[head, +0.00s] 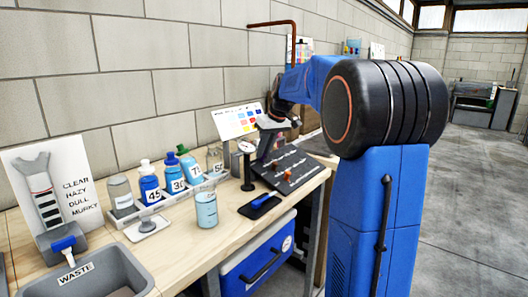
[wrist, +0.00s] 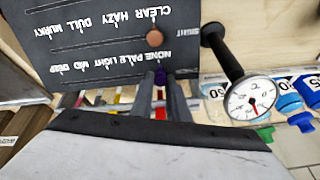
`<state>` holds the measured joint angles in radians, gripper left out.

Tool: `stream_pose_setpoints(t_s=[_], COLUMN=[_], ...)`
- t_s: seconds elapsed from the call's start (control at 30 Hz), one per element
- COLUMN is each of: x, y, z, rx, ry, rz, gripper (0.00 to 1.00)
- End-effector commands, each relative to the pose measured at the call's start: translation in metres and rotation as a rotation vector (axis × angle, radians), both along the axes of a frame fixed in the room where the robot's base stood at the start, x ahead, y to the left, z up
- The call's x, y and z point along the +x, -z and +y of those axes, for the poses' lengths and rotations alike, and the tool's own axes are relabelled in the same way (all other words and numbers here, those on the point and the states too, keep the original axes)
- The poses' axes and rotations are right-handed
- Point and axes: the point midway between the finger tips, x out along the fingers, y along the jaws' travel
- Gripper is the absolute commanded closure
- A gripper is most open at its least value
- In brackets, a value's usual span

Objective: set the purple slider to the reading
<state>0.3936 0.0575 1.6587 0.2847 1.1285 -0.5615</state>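The dark slider board (wrist: 100,20) fills the top left of the wrist view, its lettering upside down: CLEAR, HAZY, DULL, MURKY and NONE, PALE, LIGHT, MID, DEEP. The purple slider's knob (wrist: 160,77) is near the board's lower right, by NONE. My gripper (wrist: 160,84) has its two fingertips at either side of this knob, with a gap between the fingers. I cannot tell whether they touch it. A round white dial (wrist: 252,99) with a red needle stands to the right; its numbers are too small to read. In the head view my gripper (head: 270,124) is over the board (head: 288,168).
A brown knob (wrist: 154,38) sits close by on the board. The dial (head: 246,147) stands left of the board. Numbered bottles (head: 150,185), a glass (head: 206,209) and a waste bin (head: 105,275) line the bench. A colour chart (head: 238,121) leans against the wall.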

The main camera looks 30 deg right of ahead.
Motion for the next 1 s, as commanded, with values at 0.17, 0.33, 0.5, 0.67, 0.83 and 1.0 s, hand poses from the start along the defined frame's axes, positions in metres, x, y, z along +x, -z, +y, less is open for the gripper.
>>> stream_pose_setpoints(t_s=[0.17, 0.33, 0.5, 0.67, 0.83, 1.0], x=[0.0, 0.006, 0.014, 0.015, 0.015, 0.015], y=[0.0, 0.0, -0.001, -0.001, -0.001, -0.001], z=[-0.001, -0.015, -0.039, -0.043, -0.043, -0.042], rx=[0.0, 0.0, 0.0, 0.0, 0.0, 0.0], ry=[0.0, 0.002, 0.002, 0.0, 0.0, 0.0], rz=[0.0, 0.0, -0.001, -0.002, -0.001, -0.001], gripper=[1.0, 1.0, 1.0, 1.0, 0.83, 0.66])
